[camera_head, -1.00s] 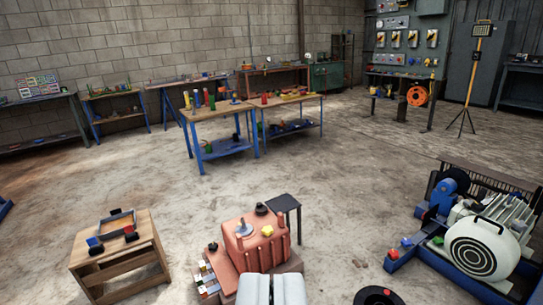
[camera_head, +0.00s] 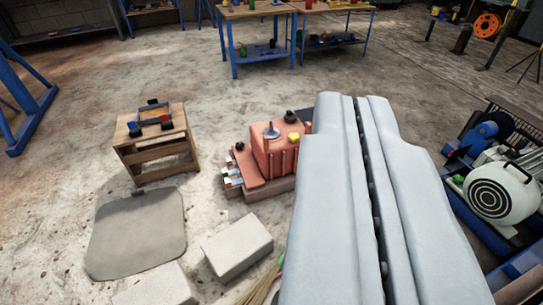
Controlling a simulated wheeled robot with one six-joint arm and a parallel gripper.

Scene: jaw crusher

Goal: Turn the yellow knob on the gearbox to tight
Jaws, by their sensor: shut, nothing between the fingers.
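The gearbox (camera_head: 262,163) is a salmon-red casing on a low base, standing on the floor left of the picture's middle. The small yellow knob (camera_head: 293,137) is on its upper right part. Whether the knob is loose or tight cannot be told at this size. My gripper (camera_head: 354,97) is large and grey in the foreground, with its two fingers close together and nothing seen between them. It appears to the right of the knob and apart from it in the picture. The gripper hides the floor right of the gearbox and possibly part of its right side.
A wooden stand (camera_head: 155,150) with a small frame on it is to the left. Pale blocks (camera_head: 238,246) and a grey mat (camera_head: 136,232) lie on the near floor. A motor with a ringed white cover (camera_head: 500,192) is at right. Workbenches (camera_head: 262,12) stand behind.

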